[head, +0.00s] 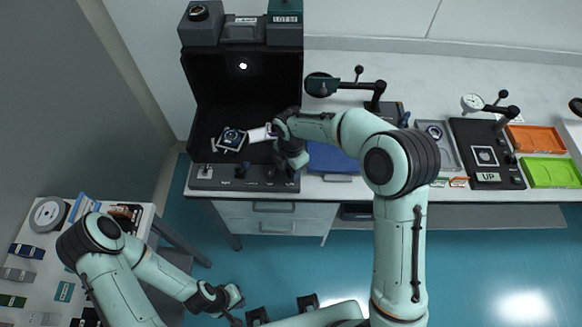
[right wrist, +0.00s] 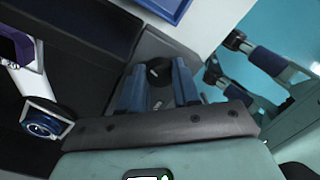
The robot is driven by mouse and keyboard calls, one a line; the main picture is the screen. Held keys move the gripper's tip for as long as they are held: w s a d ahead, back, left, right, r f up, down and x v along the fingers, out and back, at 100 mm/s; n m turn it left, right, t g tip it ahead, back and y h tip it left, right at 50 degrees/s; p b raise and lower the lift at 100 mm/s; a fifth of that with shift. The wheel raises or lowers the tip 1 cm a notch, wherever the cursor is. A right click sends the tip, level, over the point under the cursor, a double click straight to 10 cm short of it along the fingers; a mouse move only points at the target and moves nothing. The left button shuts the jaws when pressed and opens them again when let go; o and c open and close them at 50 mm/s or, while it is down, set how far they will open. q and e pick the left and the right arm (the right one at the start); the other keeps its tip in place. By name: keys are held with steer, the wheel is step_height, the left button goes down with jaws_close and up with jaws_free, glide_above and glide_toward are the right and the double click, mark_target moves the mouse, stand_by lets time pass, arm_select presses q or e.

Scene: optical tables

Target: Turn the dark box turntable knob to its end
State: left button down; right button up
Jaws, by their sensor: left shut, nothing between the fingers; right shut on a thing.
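The dark box (head: 242,88) is a tall black booth at the left end of the bench, with a grey control panel (head: 228,183) along its front. My right gripper (head: 289,170) reaches the panel's right end from above. In the right wrist view, its two blue fingers (right wrist: 158,88) stand on either side of a round black knob (right wrist: 159,71) and are shut on it. In the head view, the gripper mostly hides this knob, and its label cannot be read. My left gripper (head: 238,298) is shut and empty, low over the floor, away from the bench.
Inside the box, a small dial device (head: 231,139) sits on the floor beside a white card (head: 259,134). Another control (head: 205,170) stands at the panel's left. A blue tray (head: 333,160) lies right of the box. A side table (head: 60,263) stands at left.

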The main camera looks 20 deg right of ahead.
steer(key=m, duration=0.3)
steer(key=shift+m, duration=0.4)
steer(key=m, duration=0.4)
steer(key=shift+m, duration=0.3)
steer(key=m+b, duration=0.1)
steer(key=m, duration=1.1)
steer(key=shift+m, duration=0.3)
steer(key=m, duration=0.3)
steer(key=shift+r+m+b, duration=0.1)
steer(key=shift+m+b, duration=0.2)
steer(key=m, duration=0.3)
steer(key=shift+a+m, duration=0.1)
steer(key=shift+m, duration=0.2)
arm_select(q)
steer(key=shift+s+f, duration=0.45)
steer(key=shift+f, duration=0.3)
arm_select(e)
steer(key=shift+m, duration=1.9)
